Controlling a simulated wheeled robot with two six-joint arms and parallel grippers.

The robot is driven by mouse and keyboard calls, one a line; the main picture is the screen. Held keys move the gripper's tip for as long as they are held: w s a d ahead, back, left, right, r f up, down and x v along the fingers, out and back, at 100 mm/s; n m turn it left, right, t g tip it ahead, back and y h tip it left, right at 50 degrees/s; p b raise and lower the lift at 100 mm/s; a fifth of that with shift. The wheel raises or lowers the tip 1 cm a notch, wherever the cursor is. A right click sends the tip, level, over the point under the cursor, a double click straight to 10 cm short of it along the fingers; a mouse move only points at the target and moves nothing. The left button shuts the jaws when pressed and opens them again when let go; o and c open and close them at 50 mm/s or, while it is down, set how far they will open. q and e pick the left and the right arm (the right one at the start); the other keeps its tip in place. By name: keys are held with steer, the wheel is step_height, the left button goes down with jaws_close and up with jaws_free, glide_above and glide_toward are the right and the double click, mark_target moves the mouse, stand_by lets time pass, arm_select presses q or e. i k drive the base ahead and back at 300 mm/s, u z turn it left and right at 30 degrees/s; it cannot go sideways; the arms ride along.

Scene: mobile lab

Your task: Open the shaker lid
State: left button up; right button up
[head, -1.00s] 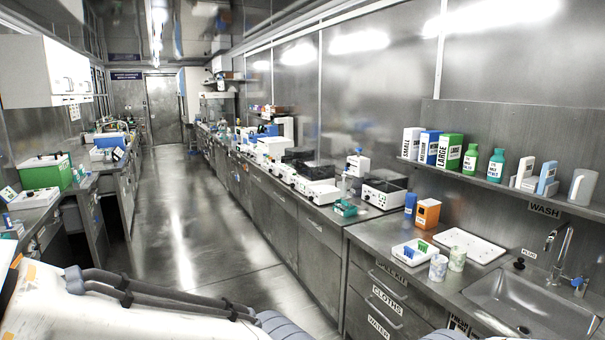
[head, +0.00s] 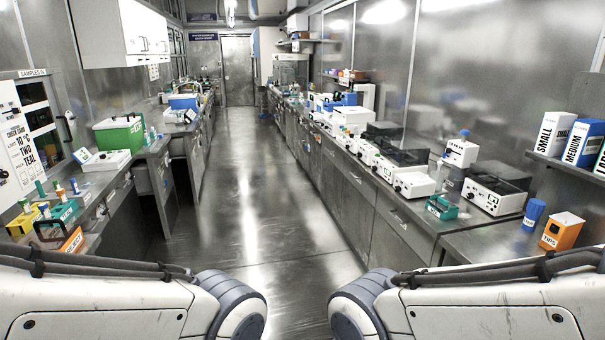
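Several white bench devices stand along the right counter, some with dark lids. The nearest one is a white box (head: 494,199) with a dark, see-through lid (head: 503,172) that looks closed. Farther back is another white device with a dark lid (head: 401,157), also seemingly closed. No label names the shaker, so I cannot tell which device it is. Both of my arms show at the bottom of the head view, far from these devices. Neither gripper is in view.
The aisle floor (head: 240,200) ahead is clear. A teal rack (head: 441,208), a blue cup (head: 533,214) and an orange box (head: 563,231) stand on the right counter. A green box (head: 119,136) and a white panel machine (head: 30,140) are on the left.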

mark_target(403, 142)
steer(key=u, duration=0.2)
steer(key=i, duration=1.7)
steer(key=z, duration=0.75)
steer(key=i, duration=1.15)
steer(key=z, duration=1.15)
steer(key=i, duration=0.35)
steer(key=z, duration=0.1)
